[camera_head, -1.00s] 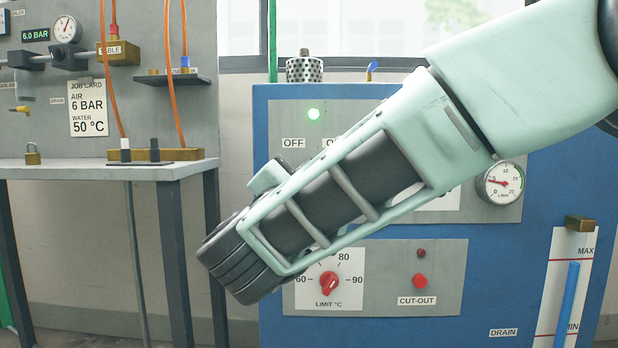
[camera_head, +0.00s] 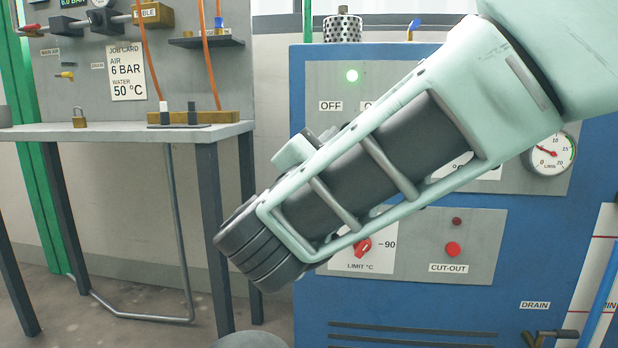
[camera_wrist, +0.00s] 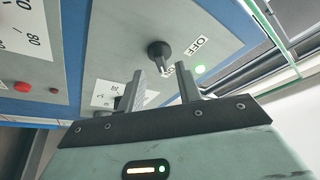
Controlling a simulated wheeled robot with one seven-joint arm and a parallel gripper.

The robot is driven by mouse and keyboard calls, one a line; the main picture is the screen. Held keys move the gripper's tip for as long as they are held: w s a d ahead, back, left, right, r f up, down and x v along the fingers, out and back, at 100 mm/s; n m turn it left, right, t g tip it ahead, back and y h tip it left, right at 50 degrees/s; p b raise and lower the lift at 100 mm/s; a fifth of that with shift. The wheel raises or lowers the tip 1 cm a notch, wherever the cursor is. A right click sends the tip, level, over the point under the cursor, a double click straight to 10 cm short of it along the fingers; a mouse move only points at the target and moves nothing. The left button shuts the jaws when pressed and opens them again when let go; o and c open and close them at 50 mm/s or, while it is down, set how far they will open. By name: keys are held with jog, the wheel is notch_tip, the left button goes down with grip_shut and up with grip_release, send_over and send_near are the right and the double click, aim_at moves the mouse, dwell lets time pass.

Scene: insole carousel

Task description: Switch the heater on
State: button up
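The heater is a blue cabinet (camera_head: 400,305) with grey panels. In the head view my arm covers the switch and most of the ON label. In the wrist view a black rotary switch (camera_wrist: 159,49) stands just beyond the fingertips, with the OFF label (camera_wrist: 201,42) and the lit lamp (camera_wrist: 199,69) nearby. Its handle points down the picture, close to the partly hidden ON label. My gripper (camera_wrist: 163,80) is open and empty, with fingers apart; contact with the switch is not visible.
Below are a red limit dial (camera_head: 363,247), partly behind my arm, and a red cut-out button (camera_head: 453,249). A flow gauge (camera_head: 550,152) is at right. A bench (camera_head: 120,133) with a padlock (camera_head: 79,118) stands left, with open floor between.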

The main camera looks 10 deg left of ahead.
jog(key=p+v, duration=0.3)
jog(key=v, duration=1)
jog(key=shift+s+f, duration=0.2)
jog(key=shift+s, duration=0.05)
jog(key=w+a+f+n+g+y+p, duration=0.1)
jog(key=w+a+n+g+y+p, duration=0.3)
jog(key=n+y, duration=0.85)
jog(key=s+d+f+n+g+h+p, duration=0.25)
jog(key=s+d+f+n+g, duration=0.2)
jog(key=s+d+g, duration=0.6)
jog(key=s+d+f+n+g+h+p, duration=0.1)
jog(key=s+d+f+n+g+h, duration=0.25)
jog(key=s+d+f+g, duration=0.65)
jog(key=w+d+r+t+p, duration=0.1)
jog(key=r+t+p, duration=0.1)
jog(key=r+p, duration=1.6)
jog(key=w+d+r+t+p, duration=0.1)
jog(key=d+r+t+p, duration=0.1)
jog(key=r+p, duration=1.7)
notch_tip(320, 180, up, 5)
jog(key=shift+t+y, duration=0.35)
jog(key=shift+y, duration=0.1)
